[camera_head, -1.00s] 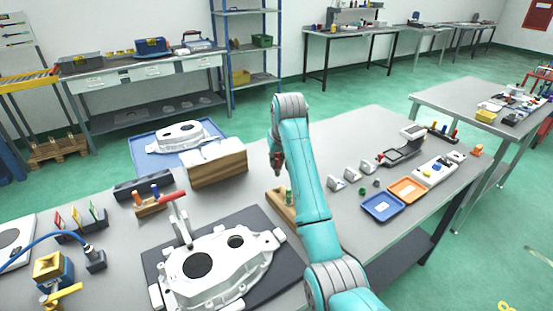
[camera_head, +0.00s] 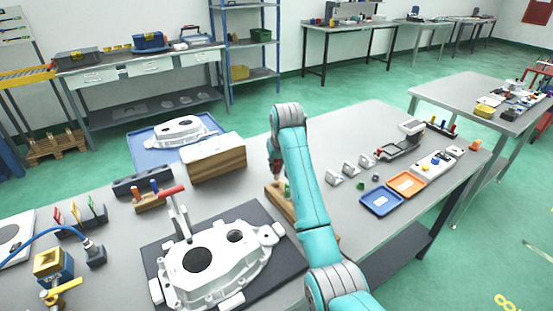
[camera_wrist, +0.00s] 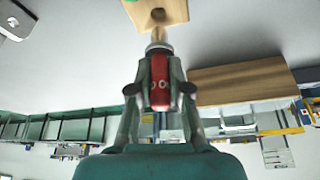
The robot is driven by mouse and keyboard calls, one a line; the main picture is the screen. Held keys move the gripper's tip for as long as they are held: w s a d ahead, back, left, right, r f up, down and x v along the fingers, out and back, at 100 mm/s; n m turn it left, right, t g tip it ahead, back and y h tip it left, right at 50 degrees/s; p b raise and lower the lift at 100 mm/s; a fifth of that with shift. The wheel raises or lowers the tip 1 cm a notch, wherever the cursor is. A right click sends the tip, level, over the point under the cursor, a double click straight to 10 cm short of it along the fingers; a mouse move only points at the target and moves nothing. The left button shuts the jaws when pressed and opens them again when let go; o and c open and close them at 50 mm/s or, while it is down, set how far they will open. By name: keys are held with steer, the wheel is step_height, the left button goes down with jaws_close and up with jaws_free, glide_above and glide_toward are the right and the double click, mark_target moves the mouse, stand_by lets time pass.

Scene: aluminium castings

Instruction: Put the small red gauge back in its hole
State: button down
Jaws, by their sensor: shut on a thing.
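My gripper (camera_wrist: 160,88) is shut on the small red gauge (camera_wrist: 159,72) in the wrist view. The gauge has a red body, a grey collar and a tan tip pointing away from the fingers. The tip is in front of a light wooden block (camera_wrist: 175,12) with a dark round hole (camera_wrist: 158,14). I cannot tell whether the tip touches the block. In the head view my gripper (camera_head: 276,168) is over the far end of the wooden block (camera_head: 282,207), partly behind my arm. A green gauge (camera_head: 287,190) stands in the block.
A wood-sided box (camera_head: 215,165) stands behind left. Small metal parts (camera_head: 350,168), a blue tray (camera_head: 381,201) and an orange tray (camera_head: 406,184) are to the right.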

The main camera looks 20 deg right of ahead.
mark_target(278, 173)
steer(key=shift+f, duration=0.85)
steer(key=shift+f, duration=2)
stand_by(0.7)
steer(key=c, duration=1)
jaws_free()
steer(key=v, duration=1.2)
steer(key=shift+s, duration=0.1)
